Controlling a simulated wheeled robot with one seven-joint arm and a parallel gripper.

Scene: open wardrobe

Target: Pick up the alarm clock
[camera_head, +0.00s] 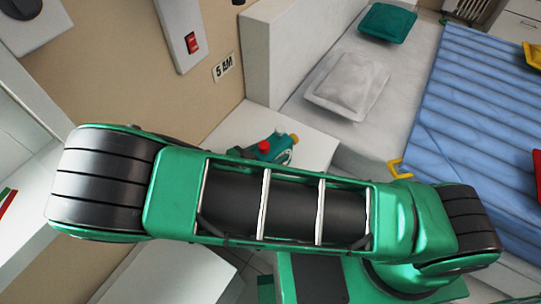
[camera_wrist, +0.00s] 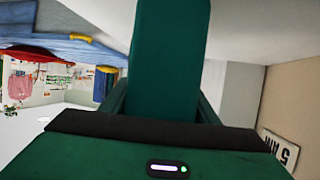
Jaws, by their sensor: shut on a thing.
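My gripper (camera_wrist: 168,118) fills the middle and bottom of the wrist view as dark green parts with a black band. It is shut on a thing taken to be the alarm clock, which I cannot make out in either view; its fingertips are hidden. In the head view my green arm crosses the picture and hides part of the scene below the bedside surface. A small teal thing (camera_head: 271,148) with red and orange ends shows just above the arm; I cannot tell what it is.
A white bedside surface (camera_head: 314,148) lies behind my arm. The bed with a blue striped cover (camera_head: 475,110) and a white cushion (camera_head: 348,84) is at the right.

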